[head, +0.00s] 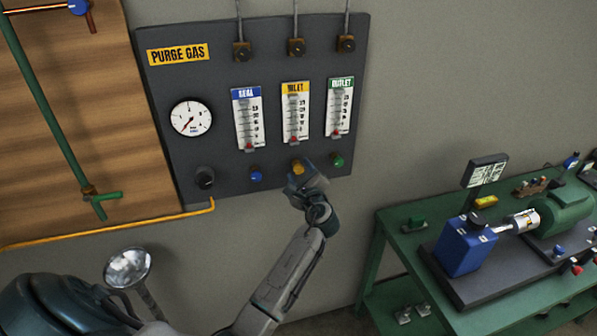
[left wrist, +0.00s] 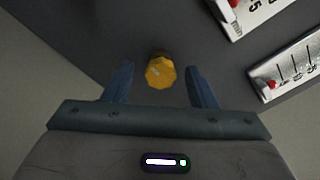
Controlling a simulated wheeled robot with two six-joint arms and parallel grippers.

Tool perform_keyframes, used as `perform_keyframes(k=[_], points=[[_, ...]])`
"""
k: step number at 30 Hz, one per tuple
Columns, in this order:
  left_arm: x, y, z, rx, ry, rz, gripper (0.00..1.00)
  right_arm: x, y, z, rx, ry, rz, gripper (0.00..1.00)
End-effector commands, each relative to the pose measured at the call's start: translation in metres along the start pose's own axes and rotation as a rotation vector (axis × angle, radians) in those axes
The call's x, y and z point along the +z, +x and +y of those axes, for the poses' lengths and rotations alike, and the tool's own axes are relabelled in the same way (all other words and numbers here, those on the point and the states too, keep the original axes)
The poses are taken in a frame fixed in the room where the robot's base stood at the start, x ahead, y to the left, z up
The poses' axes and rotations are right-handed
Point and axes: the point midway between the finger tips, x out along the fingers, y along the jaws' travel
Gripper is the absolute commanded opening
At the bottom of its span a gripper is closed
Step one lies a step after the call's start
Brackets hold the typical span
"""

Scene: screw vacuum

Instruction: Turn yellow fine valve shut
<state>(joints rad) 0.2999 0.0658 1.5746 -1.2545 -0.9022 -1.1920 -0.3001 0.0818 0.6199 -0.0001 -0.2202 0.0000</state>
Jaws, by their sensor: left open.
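The yellow fine valve (head: 298,166) is a small faceted knob low on the dark purge gas panel (head: 222,72), under the flowmeter with the yellow INLET label (head: 296,112). My left gripper (head: 300,178) is just below and in front of it. In the left wrist view the yellow knob (left wrist: 161,72) lies between and beyond the two blue fingertips of my open left gripper (left wrist: 159,78), with a gap on each side. Whether the fingertips reach the knob's depth is hard to tell. My right gripper is not in view.
A blue knob (head: 256,174) and a green knob (head: 337,160) sit on either side of the yellow one. A black knob (head: 204,178) and a gauge (head: 191,117) are to the left. A green bench (head: 395,232) with a pump stands at right.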

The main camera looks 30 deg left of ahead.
Motion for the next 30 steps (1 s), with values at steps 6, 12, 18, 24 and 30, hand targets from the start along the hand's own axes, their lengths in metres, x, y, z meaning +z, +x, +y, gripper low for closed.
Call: perform_keyframes(k=[6, 12, 18, 24, 30], points=[[-0.005, -0.047, 0.004, 0.002, -0.005, 0.003, 0.52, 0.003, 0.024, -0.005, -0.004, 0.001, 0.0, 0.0], [-0.003, -0.077, 0.003, 0.002, -0.003, 0.002, 0.52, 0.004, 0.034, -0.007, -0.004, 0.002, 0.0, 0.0], [-0.001, -0.087, 0.001, 0.001, 0.0, 0.0, 0.52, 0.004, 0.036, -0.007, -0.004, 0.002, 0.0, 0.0], [0.0, -0.087, 0.001, 0.001, 0.001, 0.0, 0.52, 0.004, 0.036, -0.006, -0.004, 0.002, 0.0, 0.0], [0.0, -0.087, 0.001, 0.001, 0.001, 0.0, 0.52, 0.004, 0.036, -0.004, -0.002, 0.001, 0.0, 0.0]])
